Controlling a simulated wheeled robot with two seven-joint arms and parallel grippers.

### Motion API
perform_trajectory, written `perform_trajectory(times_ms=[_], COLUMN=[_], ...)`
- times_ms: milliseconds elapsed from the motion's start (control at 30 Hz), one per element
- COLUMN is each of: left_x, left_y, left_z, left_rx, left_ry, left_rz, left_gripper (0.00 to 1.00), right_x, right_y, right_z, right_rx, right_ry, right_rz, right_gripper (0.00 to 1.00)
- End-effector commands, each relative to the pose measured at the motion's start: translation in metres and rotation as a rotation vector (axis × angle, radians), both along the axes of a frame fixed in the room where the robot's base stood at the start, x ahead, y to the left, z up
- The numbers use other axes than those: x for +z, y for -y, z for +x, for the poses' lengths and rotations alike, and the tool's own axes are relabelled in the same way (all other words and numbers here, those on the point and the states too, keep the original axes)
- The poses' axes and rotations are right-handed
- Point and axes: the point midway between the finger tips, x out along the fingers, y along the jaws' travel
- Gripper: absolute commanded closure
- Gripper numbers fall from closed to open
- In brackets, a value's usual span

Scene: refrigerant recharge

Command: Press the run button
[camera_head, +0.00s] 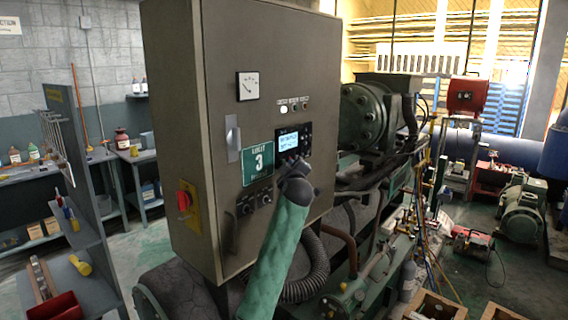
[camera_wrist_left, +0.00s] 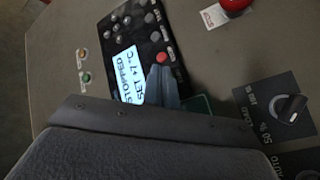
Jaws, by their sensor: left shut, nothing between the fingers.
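The controller panel (camera_head: 292,142) is a black unit with a lit display on the front of a grey cabinet. In the left wrist view the display (camera_wrist_left: 127,72) reads STOPPED and SET +7 °C. A small red button (camera_wrist_left: 162,58) is just beyond my fingertips. I cannot make out a run label; keys behind the fingers are hidden. My left gripper (camera_head: 291,163) is shut and empty at the panel's lower edge; its fingers (camera_wrist_left: 162,82) also show in the wrist view. Touching or apart, I cannot tell. My right gripper is not in view.
A red mushroom button (camera_wrist_left: 236,3) and a rotary knob (camera_wrist_left: 290,106) are on the same cabinet face. Lamps (camera_head: 295,107) sit above the panel, a green sign (camera_head: 258,163) beside it. A red-handled switch (camera_head: 184,201) is on the cabinet's side. Machinery and hoses (camera_head: 308,265) lie behind.

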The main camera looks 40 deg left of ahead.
Motion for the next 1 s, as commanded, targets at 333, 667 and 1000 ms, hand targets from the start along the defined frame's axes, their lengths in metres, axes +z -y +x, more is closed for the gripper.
perform_trajectory(times_ms=[333, 667, 1000], left_x=[-0.0011, 0.0003, 0.0002], left_y=[-0.0048, -0.0085, -0.0099], left_z=[0.0004, 0.0003, 0.0004], left_rx=[-0.001, 0.0, 0.0], left_ry=[0.0, 0.0, 0.0], left_rz=[-0.001, 0.0, 0.0], left_gripper=[1.0, 1.0, 1.0], right_x=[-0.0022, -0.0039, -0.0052], right_y=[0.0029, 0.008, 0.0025], right_z=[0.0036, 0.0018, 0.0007], right_rx=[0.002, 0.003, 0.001], right_ry=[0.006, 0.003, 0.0], right_rz=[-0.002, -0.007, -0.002], right_gripper=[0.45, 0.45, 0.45])
